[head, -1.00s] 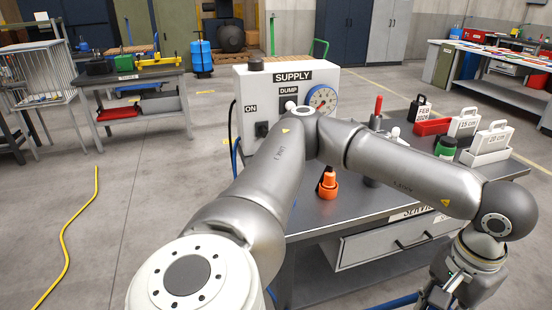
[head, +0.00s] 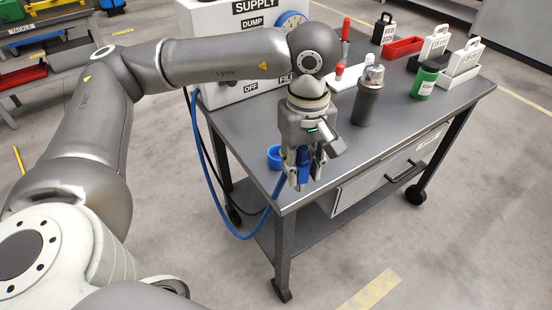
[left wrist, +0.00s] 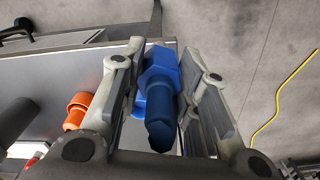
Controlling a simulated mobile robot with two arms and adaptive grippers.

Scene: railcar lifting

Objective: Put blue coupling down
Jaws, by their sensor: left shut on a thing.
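My left gripper (head: 301,178) is shut on the blue coupling (left wrist: 160,88), a hex-bodied fitting between the two fingers in the left wrist view. In the head view the gripper points down over the front left corner of the grey cart (head: 235,140), and a little blue shows between its fingers. I cannot tell whether the coupling touches the cart top. A blue ring-shaped part (head: 274,157) shows just left of the fingers. An orange coupling (left wrist: 76,110) stands on the cart beside the gripper in the left wrist view. My right gripper is out of view.
A blue hose (head: 213,195) hangs in a loop off the cart's left side, up towards the gripper. The white supply box (head: 215,45) stands behind. A dark grey cylinder (head: 368,100) and a green jar (head: 425,80) stand to the right.

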